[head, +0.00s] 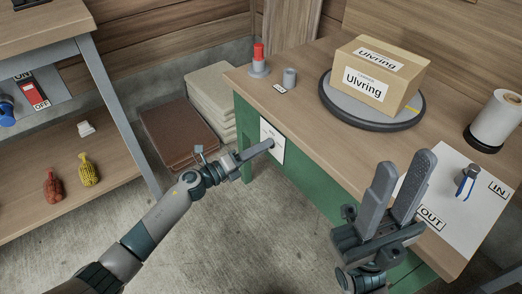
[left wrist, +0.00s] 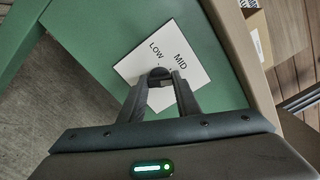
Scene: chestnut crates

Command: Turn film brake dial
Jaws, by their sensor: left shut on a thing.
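A white label plate (head: 265,130) is on the green front of the wrapping table. In the left wrist view the plate (left wrist: 188,52) shows the words LOW and MID. The dark round dial (left wrist: 159,73) sits at the plate's lower part, between my left fingertips. My left gripper (head: 268,145) is shut on the dial; it also shows in the left wrist view (left wrist: 160,80). The fingers hide part of the dial and plate, and I cannot tell which setting it points to. My right gripper (head: 405,165) is open and empty above the table's front edge.
On the tabletop stand a turntable (head: 345,116) bearing an Ulvring box (head: 378,75), a red-topped beacon (head: 258,60), a small grey cylinder (head: 289,78) and a film roll (head: 497,120). An IN/OUT sheet (head: 455,225) holds a blue-grey tool (head: 466,182). A shelf (head: 30,205) stands left.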

